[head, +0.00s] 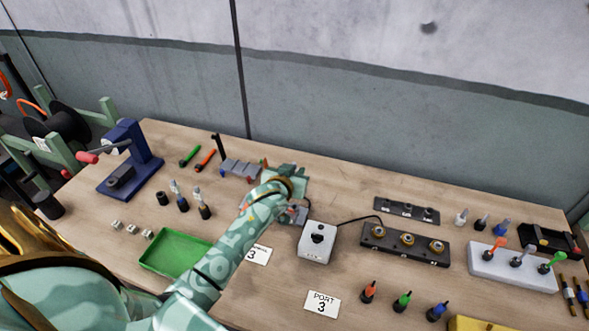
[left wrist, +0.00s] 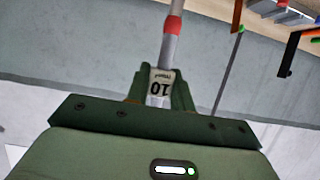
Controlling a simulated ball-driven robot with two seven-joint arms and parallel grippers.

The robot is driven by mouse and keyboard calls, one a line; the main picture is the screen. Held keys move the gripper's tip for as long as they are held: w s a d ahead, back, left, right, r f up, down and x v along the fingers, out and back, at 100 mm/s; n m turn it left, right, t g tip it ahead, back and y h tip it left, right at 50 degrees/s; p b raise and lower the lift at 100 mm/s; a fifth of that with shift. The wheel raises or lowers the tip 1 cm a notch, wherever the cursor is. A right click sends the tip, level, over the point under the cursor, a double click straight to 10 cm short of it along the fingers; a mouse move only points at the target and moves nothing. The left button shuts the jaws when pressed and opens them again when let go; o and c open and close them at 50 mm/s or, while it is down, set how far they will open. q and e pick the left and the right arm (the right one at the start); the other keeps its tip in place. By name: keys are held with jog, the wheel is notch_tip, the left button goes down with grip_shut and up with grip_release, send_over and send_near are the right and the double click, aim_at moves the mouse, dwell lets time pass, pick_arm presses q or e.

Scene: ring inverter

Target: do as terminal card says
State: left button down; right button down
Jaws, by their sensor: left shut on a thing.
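My left gripper (left wrist: 161,92) is shut on a grey rod (left wrist: 171,45) with a red band, in the left wrist view. A white tag (left wrist: 161,82) printed "10" sits on the rod between the fingers. In the head view my left arm reaches to the middle of the bench, and the rod cannot be made out there. A white card (head: 257,255) showing a 3 lies partly hidden by that arm; its word is unclear. Another card (head: 321,304) reads "PORT 3". A grey box (head: 317,242) with a black knob is cabled to a dark block (head: 405,245) with three brass-ringed sockets. My right gripper is out of view.
A green tray (head: 160,262) lies left of my arm, with a blue press (head: 130,160) behind. A white rack (head: 512,272) holds orange, grey and green-topped tools at right. Red, green and blue-tipped pieces (head: 403,301) stand in front. Bare bench (head: 345,190) shows behind the grey box.

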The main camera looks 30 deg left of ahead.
pick_arm(q)
jog(key=shift+f+b, duration=1.05)
jog(key=shift+f, duration=0.95)
jog(key=shift+r, duration=0.1)
jog(key=shift+p, duration=0.3)
jog(key=shift+p, duration=0.5)
jog(key=shift+f+b, duration=1.45)
jog(key=shift+f, duration=0.7)
jog(key=c, duration=1.1)
grip_release()
jog(key=shift+s+r, duration=0.1)
